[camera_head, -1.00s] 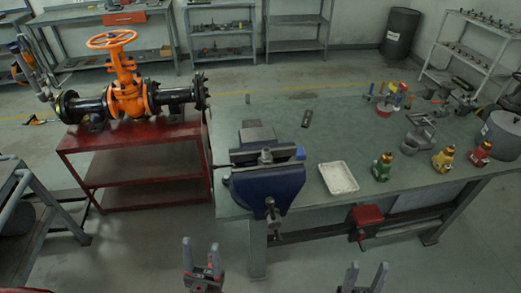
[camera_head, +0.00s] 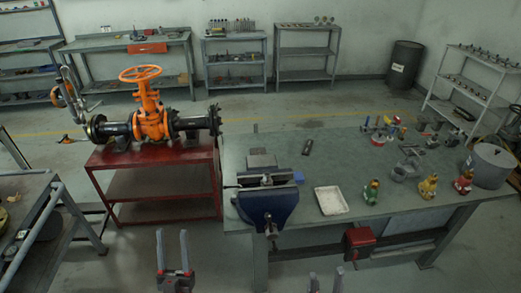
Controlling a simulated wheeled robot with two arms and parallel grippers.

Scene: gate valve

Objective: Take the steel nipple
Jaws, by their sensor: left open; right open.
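I cannot pick out a steel nipple with certainty at this size. Many small metal parts lie on the workbench (camera_head: 330,165) and on the shelves. My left gripper (camera_head: 171,236) is open and empty, low in the picture, in front of the red stand and left of the vise. My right gripper (camera_head: 326,275) is open at the bottom edge, in front of the workbench; only its fingertips show. Both grippers are apart from everything. A blue vise (camera_head: 268,200) is fixed at the bench's front left corner.
An orange gate valve (camera_head: 150,110) with black flanged pipes sits on a red stand (camera_head: 150,158). Another table (camera_head: 25,205) is at left. Floor between tables is clear.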

